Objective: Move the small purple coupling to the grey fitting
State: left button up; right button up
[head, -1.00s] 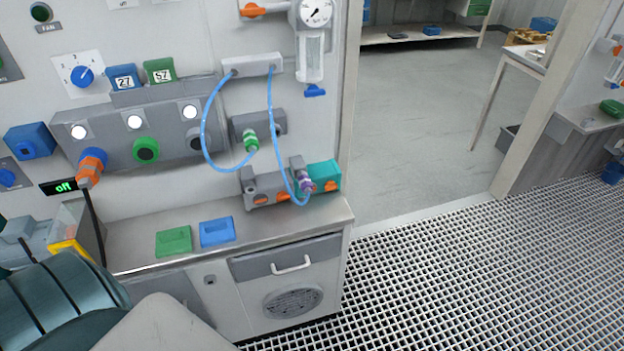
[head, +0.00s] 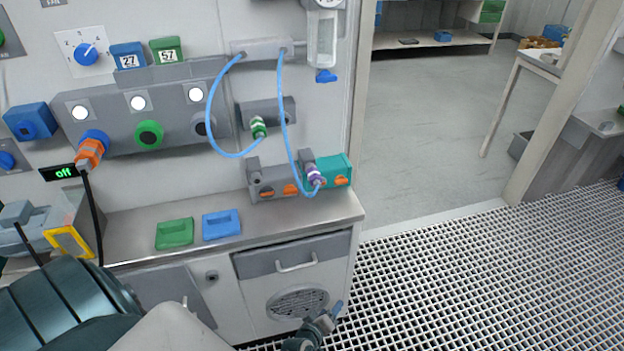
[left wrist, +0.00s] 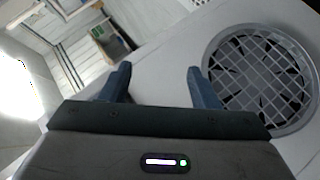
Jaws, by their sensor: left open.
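The small purple coupling (head: 316,175), with a white band, sits at the end of a blue hose in front of the teal fitting (head: 341,169) on the counter. The grey fitting (head: 273,187) stands just left of the teal one, with an orange part low on its front and no hose on it. My left gripper (head: 333,313) is low in front of the cabinet, well below the coupling. Its two fingers are apart and empty in the left wrist view (left wrist: 158,82). My right gripper is not in view.
A second blue hose ends in a green coupling (head: 259,127) on the wall panel. A green tray (head: 175,243) and a blue tray (head: 221,231) lie on the counter (head: 300,225). A drawer handle (head: 296,263) juts out below. Open grating floor (head: 470,270) is at right.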

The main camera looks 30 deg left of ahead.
pick_arm(q)
jog(key=w+a+r+n+t+y+b, duration=0.1)
jog(key=w+r+n+t+y, duration=0.1)
jog(key=w+r+n, duration=0.35)
jog(key=w+r+n+t+y+b, duration=0.1)
jog(key=w+r+n+b, duration=0.15)
jog(key=r, duration=0.65)
jog(key=w+a+r+n+t+y, duration=0.1)
jog(key=w+r+n+t+y, duration=0.2)
jog(key=r, duration=0.4)
jog(key=n+g+y+b, duration=0.4)
jog(key=n+g+y, duration=0.3)
jog(key=n, duration=1.6)
send_near(315, 178)
jog(key=w+a+f, duration=0.1)
jog(key=w, duration=0.1)
jog(key=shift+s+a+f, duration=0.1)
jog(key=shift+s+f, duration=0.05)
jog(key=shift+f, duration=0.05)
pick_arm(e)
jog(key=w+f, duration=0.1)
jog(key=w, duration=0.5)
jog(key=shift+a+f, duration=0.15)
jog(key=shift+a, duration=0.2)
pick_arm(q)
jog(key=shift+a, duration=0.1)
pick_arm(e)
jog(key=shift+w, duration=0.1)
